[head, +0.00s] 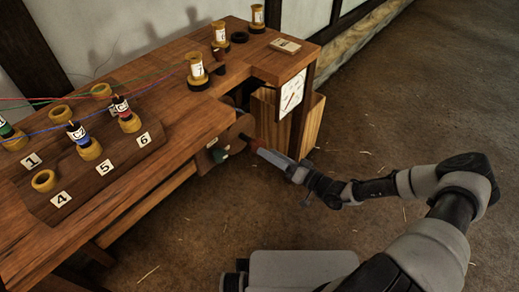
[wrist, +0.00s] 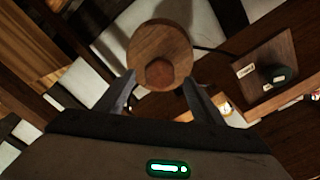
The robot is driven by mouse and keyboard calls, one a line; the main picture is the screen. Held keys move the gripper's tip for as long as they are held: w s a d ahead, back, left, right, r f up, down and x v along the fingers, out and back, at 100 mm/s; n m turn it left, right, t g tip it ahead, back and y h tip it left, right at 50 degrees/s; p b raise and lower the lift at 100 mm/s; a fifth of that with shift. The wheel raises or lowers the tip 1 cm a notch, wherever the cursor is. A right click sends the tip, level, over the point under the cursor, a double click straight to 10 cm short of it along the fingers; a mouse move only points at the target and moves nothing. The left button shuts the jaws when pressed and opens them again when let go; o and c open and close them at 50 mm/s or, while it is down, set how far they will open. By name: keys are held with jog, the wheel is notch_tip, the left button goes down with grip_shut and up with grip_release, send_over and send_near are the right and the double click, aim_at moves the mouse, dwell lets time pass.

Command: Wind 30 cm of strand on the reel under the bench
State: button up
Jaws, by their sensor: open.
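The reel shows as a round wooden disc (head: 240,128) under the front right edge of the bench (head: 185,120). In the wrist view the wooden disc (wrist: 150,42) faces me, with a smaller faceted wooden knob (wrist: 159,73) on its lower part. My gripper (wrist: 160,82) is open, one finger on each side of the knob; I cannot tell whether they touch it. In the head view my gripper (head: 250,144) reaches to the disc from the right. I cannot make out any strand wound on the reel.
A white dial (head: 292,93) hangs at the bench's right end, near a wooden box (head: 308,122). A green-and-black round part (head: 219,155) sits beside the disc. The floor at right is clear.

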jog(key=shift+b+x, duration=0.5)
jog(key=shift+x, duration=2.25)
jog(key=c, duration=1)
jog(key=shift+c, duration=0.2)
jog(key=shift+r+m+p, duration=0.1)
jog(key=shift+m+p, duration=0.3)
jog(key=shift+p, duration=0.05)
